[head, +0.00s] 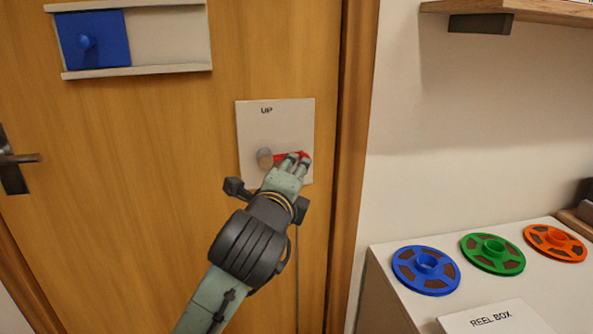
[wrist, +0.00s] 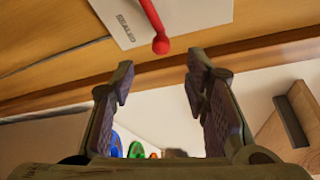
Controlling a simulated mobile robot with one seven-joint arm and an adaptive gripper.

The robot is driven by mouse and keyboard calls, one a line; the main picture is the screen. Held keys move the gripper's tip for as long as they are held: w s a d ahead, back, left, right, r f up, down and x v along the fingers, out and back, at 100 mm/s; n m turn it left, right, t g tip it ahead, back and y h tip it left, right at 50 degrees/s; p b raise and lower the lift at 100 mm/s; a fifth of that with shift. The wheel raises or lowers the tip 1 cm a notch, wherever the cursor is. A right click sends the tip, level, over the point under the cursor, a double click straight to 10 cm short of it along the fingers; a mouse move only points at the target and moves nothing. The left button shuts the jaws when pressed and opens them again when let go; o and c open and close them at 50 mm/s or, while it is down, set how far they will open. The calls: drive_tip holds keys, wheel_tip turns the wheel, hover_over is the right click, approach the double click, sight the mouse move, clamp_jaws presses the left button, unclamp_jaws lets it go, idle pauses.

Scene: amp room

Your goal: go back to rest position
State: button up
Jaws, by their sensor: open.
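My gripper (head: 293,163) is in front of the white plate marked UP (head: 290,113) on the wooden door. Its fingers overlap the right end of a red lever (head: 282,158) in the head view. In the wrist view my gripper (wrist: 160,80) is open and empty. The red ball end of the lever (wrist: 161,44) shows beyond the fingertips, in line with the gap, and looks clear of both fingers.
A door handle (head: 18,158) is at left. A blue sliding panel (head: 93,40) sits in a rail above. At right, blue (head: 408,275), green (head: 477,258) and orange (head: 543,248) reels lie on a white top, near a REEL BOX label (head: 495,319). A wooden shelf (head: 530,10) juts out above.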

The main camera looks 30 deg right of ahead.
drive_tip(key=shift+s+a, duration=0.15)
drive_tip(key=shift+s, duration=0.05)
drive_tip(key=shift+a+r, duration=0.1)
